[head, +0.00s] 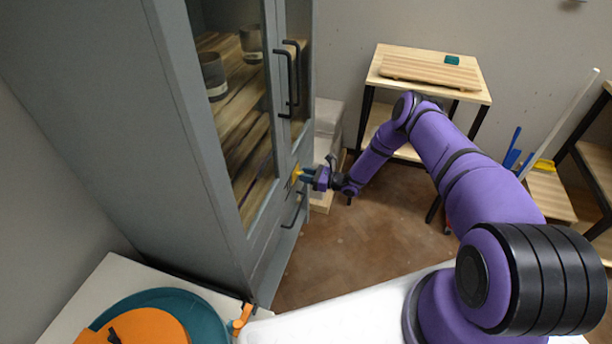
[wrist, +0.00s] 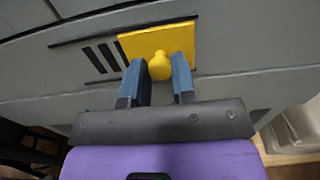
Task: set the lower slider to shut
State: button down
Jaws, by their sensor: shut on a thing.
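The slider is a yellow plate (wrist: 180,38) with a round yellow knob (wrist: 160,68), set in dark rails on the grey cabinet front (wrist: 240,90). Several dark slots (wrist: 100,58) show uncovered to the left of the plate in the wrist view. My gripper (wrist: 158,62) has its two blue fingers on either side of the knob and is shut on it. In the head view, my gripper (head: 304,175) reaches the cabinet's front, with a little yellow of the slider (head: 295,174) showing at its tips. I see only this one slider, and cannot tell what the plate covers.
The tall grey cabinet (head: 205,150) has glass doors with black handles (head: 289,80) above the slider and another handle (head: 295,211) below. A wooden side table (head: 470,90) stands behind my arm. A teal plate (head: 205,318) lies at the front left. Brown floor is open right of the cabinet.

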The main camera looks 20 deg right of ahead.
jog(key=s+a, duration=0.1)
jog(key=s, duration=0.1)
jog(key=s+a, duration=0.1)
jog(key=s, duration=0.1)
jog(key=s+a, duration=0.1)
jog(key=shift+s+a, duration=0.4)
jog(key=c, duration=1)
grip_release()
jog(key=shift+s, duration=0.1)
jog(key=shift+o, duration=0.2)
jog(key=shift+s+d, duration=0.1)
jog(key=shift+d, duration=0.35)
jog(key=v, duration=1)
jog(key=shift+a, duration=0.1)
